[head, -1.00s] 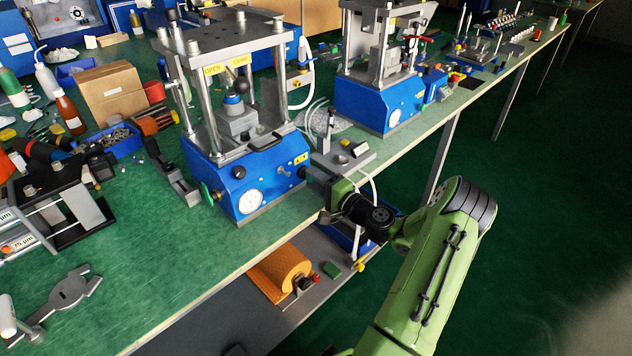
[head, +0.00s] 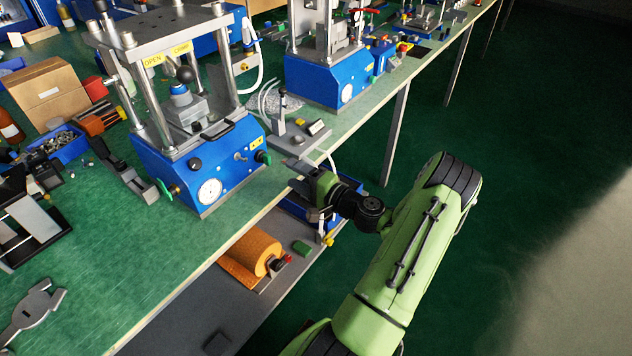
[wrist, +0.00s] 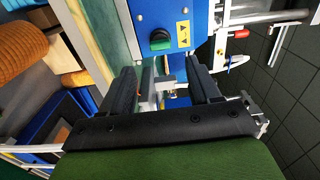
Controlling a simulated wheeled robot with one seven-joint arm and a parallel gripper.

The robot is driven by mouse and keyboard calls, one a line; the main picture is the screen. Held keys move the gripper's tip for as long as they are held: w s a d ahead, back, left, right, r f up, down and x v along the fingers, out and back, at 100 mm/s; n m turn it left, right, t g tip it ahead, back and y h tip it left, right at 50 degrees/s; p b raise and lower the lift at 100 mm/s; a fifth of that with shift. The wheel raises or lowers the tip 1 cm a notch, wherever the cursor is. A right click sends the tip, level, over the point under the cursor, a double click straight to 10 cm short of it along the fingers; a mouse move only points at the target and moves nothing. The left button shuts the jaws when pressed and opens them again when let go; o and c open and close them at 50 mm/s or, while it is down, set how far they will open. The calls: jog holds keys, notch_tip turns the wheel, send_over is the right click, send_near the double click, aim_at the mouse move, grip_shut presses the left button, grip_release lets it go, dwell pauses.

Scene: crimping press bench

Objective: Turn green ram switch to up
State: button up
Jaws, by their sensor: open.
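The green ram switch (head: 262,157) is on the right end of the blue press's (head: 215,175) front panel, beside a yellow label. In the wrist view the switch (wrist: 160,42) shows as a black and green knob next to a yellow arrow label, beyond my fingertips. I cannot tell its set position. My gripper (head: 293,165) is open to the right of the switch, apart from it. In the wrist view my gripper (wrist: 163,80) has its two dark fingers spread, with a small metallic part visible between them; I cannot tell whether they touch it.
A pressure gauge (head: 209,191) and another green knob (head: 164,188) are farther left on the press. A grey fixture (head: 301,133) stands on the bench just behind my gripper. An orange roll (head: 252,250) lies on the lower shelf. The floor at right is clear.

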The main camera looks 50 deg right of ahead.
jog(key=s+p, duration=0.1)
jog(key=s, duration=0.7)
jog(key=w+a+r+n+g+y, duration=0.1)
jog(key=w+a+n+g+y, duration=0.3)
jog(key=a, duration=0.3)
jog(key=w+a+r+n+g+y, duration=0.1)
jog(key=w+a+n+g+y, duration=0.1)
jog(key=a+n+g, duration=0.4)
jog(key=s+a+r+n+g+h, duration=0.1)
jog(key=a+r+n+g, duration=0.1)
jog(key=a, duration=0.4)
jog(key=s+a+r+n+g+h, duration=0.1)
jog(key=s+a+r+n+g, duration=0.15)
jog(key=a, duration=0.35)
jog(key=s+a+r+n+t+h, duration=0.2)
jog(key=s+a+r+n+h, duration=0.3)
jog(key=s+r, duration=0.55)
notch_tip(320, 180, up, 13)
jog(key=s+m+p, duration=0.1)
jog(key=m+p, duration=0.1)
jog(key=p, duration=1.2)
jog(key=shift+s+a, duration=0.2)
jog(key=shift+a, duration=0.05)
